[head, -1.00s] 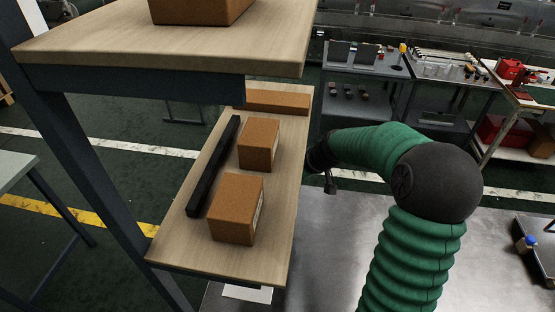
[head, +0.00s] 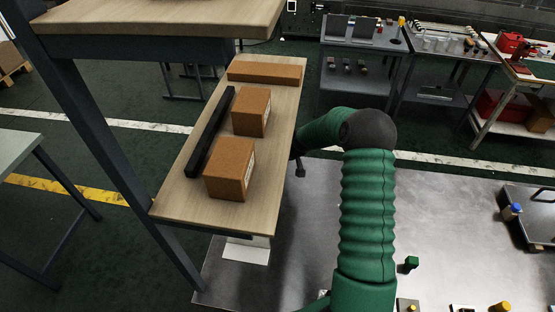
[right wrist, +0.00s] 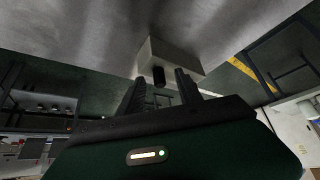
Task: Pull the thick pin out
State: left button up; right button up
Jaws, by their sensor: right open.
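In the right wrist view a pale block (right wrist: 176,54) sits against a grey metal surface, and a thick dark pin (right wrist: 158,75) sticks out of it towards my gripper. My right gripper (right wrist: 160,82) is open, with one dark finger on each side of the pin's line. I cannot tell whether the fingertips reach past the pin's end; no contact shows. In the head view the right gripper (head: 299,168) is only partly visible beside the wooden shelf, which hides the pin. A pale piece (head: 246,250) shows below the shelf. My left gripper is not in view.
The wooden shelf (head: 275,125) carries cardboard boxes (head: 230,168) and a black bar (head: 210,132), close beside my right arm. A higher board (head: 160,20) overhangs it. The metal tabletop (head: 450,220) is mostly clear, with small coloured knobs (head: 411,262) near its front.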

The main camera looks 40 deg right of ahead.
jog(key=shift+w+a+f, duration=0.1)
jog(key=shift+w, duration=0.1)
jog(key=shift+s+d, duration=0.15)
jog(key=shift+d, duration=0.15)
grip_shut()
jog(key=c, duration=0.7)
grip_release()
jog(key=shift+a, duration=0.1)
grip_shut()
